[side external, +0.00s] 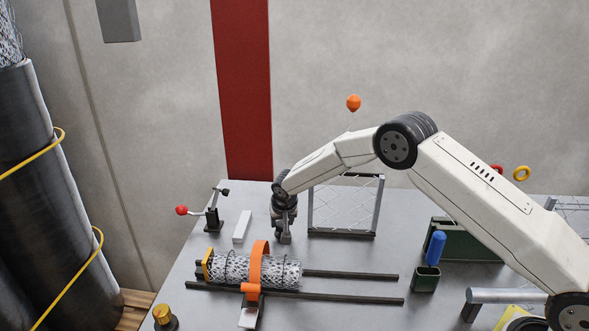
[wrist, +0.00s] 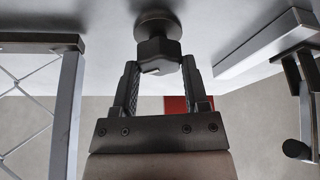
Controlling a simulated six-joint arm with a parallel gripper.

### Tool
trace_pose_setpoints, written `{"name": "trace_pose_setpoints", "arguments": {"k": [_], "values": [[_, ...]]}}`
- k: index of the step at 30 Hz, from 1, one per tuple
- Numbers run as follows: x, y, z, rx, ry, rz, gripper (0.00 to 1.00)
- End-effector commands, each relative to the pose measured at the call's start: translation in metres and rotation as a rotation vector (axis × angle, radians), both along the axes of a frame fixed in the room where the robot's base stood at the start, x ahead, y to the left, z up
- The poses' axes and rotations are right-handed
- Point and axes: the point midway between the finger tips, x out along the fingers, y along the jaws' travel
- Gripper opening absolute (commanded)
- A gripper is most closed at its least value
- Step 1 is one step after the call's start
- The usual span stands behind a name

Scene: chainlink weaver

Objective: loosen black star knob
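The black star knob (wrist: 158,56) is faceted, on a round dark base, and shows at top middle of the wrist view. My gripper (wrist: 159,64) has its two ridged grey fingers at either side of the knob. The fingertips overlap the knob's lower part and lie right at its edges; I cannot tell whether they press on it. In the side view my gripper (side external: 285,240) points straight down at the bench, left of the mesh frame. The knob cannot be made out there.
A framed mesh panel (side external: 344,207) stands close right of my gripper. A white block (side external: 242,227) and a red-knobbed lever clamp (side external: 211,217) are to the left. In front, a mesh roll (side external: 225,269) lies under an orange strap (side external: 258,262) on dark rails (side external: 350,275).

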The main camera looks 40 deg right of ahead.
Motion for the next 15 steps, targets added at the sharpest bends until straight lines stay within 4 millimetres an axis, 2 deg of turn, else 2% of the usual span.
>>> {"name": "trace_pose_setpoints", "arguments": {"k": [1, 4, 5, 15], "values": [[0.0000, 0.0000, 0.0001, 0.000, 0.000, 0.000, 0.36], [-0.0002, 0.0001, 0.0001, 0.000, 0.000, 0.000, 0.04], [-0.0002, 0.0001, 0.0001, 0.000, 0.000, 0.000, 0.00], [-0.0002, -0.0001, 0.0003, 0.000, 0.000, 0.024, 0.00]]}}
